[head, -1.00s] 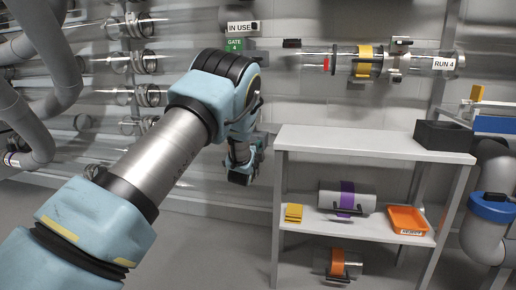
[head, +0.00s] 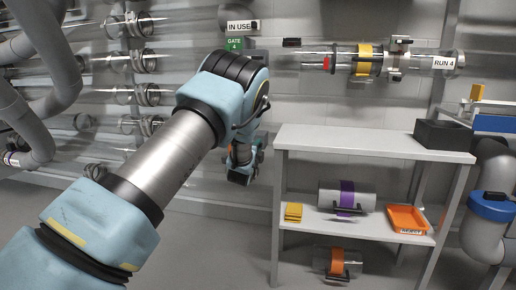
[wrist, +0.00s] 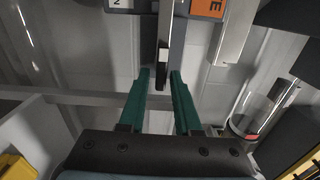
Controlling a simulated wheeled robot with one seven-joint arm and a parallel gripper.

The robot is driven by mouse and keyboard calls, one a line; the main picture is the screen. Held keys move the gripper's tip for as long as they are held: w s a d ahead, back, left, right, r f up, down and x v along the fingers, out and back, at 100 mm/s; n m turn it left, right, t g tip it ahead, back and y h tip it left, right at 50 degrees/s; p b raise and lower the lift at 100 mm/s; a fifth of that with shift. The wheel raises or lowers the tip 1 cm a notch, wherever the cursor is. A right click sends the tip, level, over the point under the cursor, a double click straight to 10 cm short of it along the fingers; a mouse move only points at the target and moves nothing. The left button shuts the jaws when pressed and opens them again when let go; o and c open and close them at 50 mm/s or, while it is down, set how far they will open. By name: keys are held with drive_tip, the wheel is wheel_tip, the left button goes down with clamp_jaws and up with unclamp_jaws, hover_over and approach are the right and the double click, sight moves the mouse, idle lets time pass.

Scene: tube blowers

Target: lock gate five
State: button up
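My gripper (wrist: 160,74) is open in the wrist view, its two green fingers pointing up the picture. A narrow dark and pale bar (wrist: 163,45), like a lever, hangs down with its lower end between the fingertips. Gaps show on both sides, and I cannot tell its depth. An orange label (wrist: 207,8) ending in "E" and a white label with a "2" (wrist: 118,3) are cut by the top edge. No label for gate five is readable.
A shelf unit (head: 375,143) stands right of my gripper, with a black box (head: 444,135), purple-banded carrier (head: 346,197) and orange tray (head: 407,219). Clear tubes (head: 135,62) line the left wall.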

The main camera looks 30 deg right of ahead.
drive_tip(key=shift+o, duration=0.9)
drive_tip(key=p+v, duration=0.2)
drive_tip(key=v, duration=0.8)
drive_tip(key=shift+s+a, duration=0.3)
